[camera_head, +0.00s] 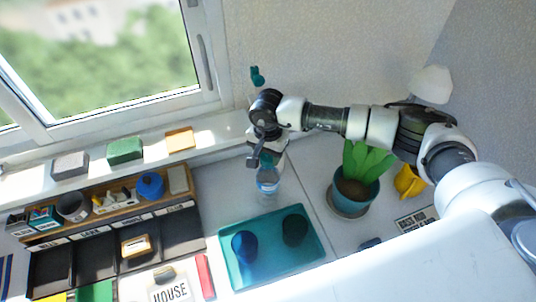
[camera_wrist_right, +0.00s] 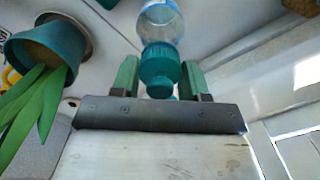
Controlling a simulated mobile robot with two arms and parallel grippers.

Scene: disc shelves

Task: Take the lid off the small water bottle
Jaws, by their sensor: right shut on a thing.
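The small water bottle (camera_head: 268,183) is clear with a blue label and shows below my right gripper (camera_head: 267,160) in the head view, behind the teal tray. The bottle also shows at the top of the right wrist view (camera_wrist_right: 162,22), with its teal lid (camera_wrist_right: 160,66) pointing toward the camera. My right gripper has one finger on each side of the lid and is shut on it. The lid and the bottle look in line, with no clear gap between them. My left gripper is not in view.
A teal tray (camera_head: 272,272) with a blue cup (camera_head: 244,246) and a dark round thing (camera_head: 295,230) is in front. A potted plant (camera_head: 356,190) stands right of the bottle. A wooden shelf (camera_head: 100,214) with several small things is at the left, below the window.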

